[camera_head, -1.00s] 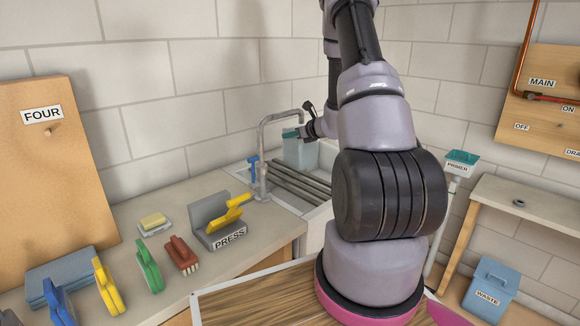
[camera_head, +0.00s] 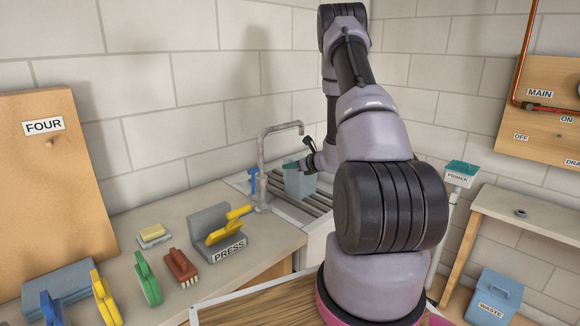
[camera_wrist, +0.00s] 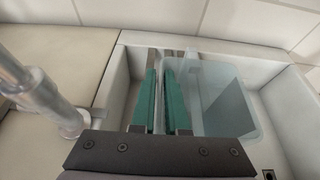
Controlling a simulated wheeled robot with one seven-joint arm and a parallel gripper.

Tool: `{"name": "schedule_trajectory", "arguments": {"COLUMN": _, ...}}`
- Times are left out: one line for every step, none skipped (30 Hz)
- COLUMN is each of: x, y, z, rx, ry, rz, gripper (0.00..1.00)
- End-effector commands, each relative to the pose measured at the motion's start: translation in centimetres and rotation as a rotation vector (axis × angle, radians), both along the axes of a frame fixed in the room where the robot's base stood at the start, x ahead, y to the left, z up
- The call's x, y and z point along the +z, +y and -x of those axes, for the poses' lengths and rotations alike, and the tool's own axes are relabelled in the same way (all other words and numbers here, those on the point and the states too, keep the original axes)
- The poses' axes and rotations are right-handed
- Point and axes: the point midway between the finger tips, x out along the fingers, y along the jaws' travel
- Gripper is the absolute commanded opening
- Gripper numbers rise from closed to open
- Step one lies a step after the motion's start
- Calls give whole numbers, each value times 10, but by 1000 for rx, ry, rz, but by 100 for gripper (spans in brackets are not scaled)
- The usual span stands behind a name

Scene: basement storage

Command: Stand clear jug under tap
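The clear jug (camera_head: 300,184), pale bluish and see-through, is upright over the sink, below the spout end of the grey tap (camera_head: 262,165). In the wrist view the jug (camera_wrist: 225,105) is just right of my fingers. My gripper (camera_head: 291,165) has green fingers close together at the jug's left side. In the wrist view my gripper (camera_wrist: 162,95) appears shut on a thin part of the jug, probably its handle; the fingers hide most of it. I cannot tell whether the jug's base touches the dark bars (camera_head: 318,203) across the sink.
The tap has a blue lever (camera_head: 253,181). The sink walls (camera_wrist: 113,90) surround the jug. A grey PRESS block (camera_head: 212,228) with a yellow handle and several coloured brushes stand on the counter at left. A blue WASTE bin (camera_head: 492,296) is at right.

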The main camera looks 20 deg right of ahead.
Motion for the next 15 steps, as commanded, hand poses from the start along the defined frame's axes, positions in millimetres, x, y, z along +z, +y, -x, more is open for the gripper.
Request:
{"name": "schedule_trajectory", "arguments": {"x": 0, "y": 0, "z": 0, "rx": 0, "ry": 0, "rz": 0, "gripper": 35}}
{"name": "schedule_trajectory", "arguments": {"x": 0, "y": 0, "z": 0, "rx": 0, "ry": 0, "rz": 0, "gripper": 35}}
{"name": "schedule_trajectory", "arguments": {"x": 0, "y": 0, "z": 0, "rx": 0, "ry": 0, "rz": 0, "gripper": 35}}
{"name": "schedule_trajectory", "arguments": {"x": 0, "y": 0, "z": 0, "rx": 0, "ry": 0, "rz": 0, "gripper": 35}}
{"name": "schedule_trajectory", "arguments": {"x": 0, "y": 0, "z": 0, "rx": 0, "ry": 0, "rz": 0, "gripper": 35}}
{"name": "schedule_trajectory", "arguments": {"x": 0, "y": 0, "z": 0, "rx": 0, "ry": 0, "rz": 0, "gripper": 35}}
{"name": "schedule_trajectory", "arguments": {"x": 0, "y": 0, "z": 0, "rx": 0, "ry": 0, "rz": 0, "gripper": 35}}
{"name": "schedule_trajectory", "arguments": {"x": 0, "y": 0, "z": 0, "rx": 0, "ry": 0, "rz": 0, "gripper": 35}}
{"name": "schedule_trajectory", "arguments": {"x": 0, "y": 0, "z": 0, "rx": 0, "ry": 0, "rz": 0, "gripper": 35}}
{"name": "schedule_trajectory", "arguments": {"x": 1, "y": 0, "z": 0, "rx": 0, "ry": 0, "rz": 0, "gripper": 35}}
{"name": "schedule_trajectory", "arguments": {"x": 2, "y": 0, "z": 0, "rx": 0, "ry": 0, "rz": 0, "gripper": 35}}
{"name": "schedule_trajectory", "arguments": {"x": 4, "y": 0, "z": 0, "rx": 0, "ry": -1, "rz": 1, "gripper": 35}}
{"name": "schedule_trajectory", "arguments": {"x": 4, "y": -1, "z": 2, "rx": -1, "ry": 0, "rz": 0, "gripper": 35}}
{"name": "schedule_trajectory", "arguments": {"x": 5, "y": -2, "z": 4, "rx": -1, "ry": 1, "rz": 1, "gripper": 35}}
{"name": "schedule_trajectory", "arguments": {"x": 7, "y": -4, "z": 9, "rx": -1, "ry": 1, "rz": 1, "gripper": 35}}
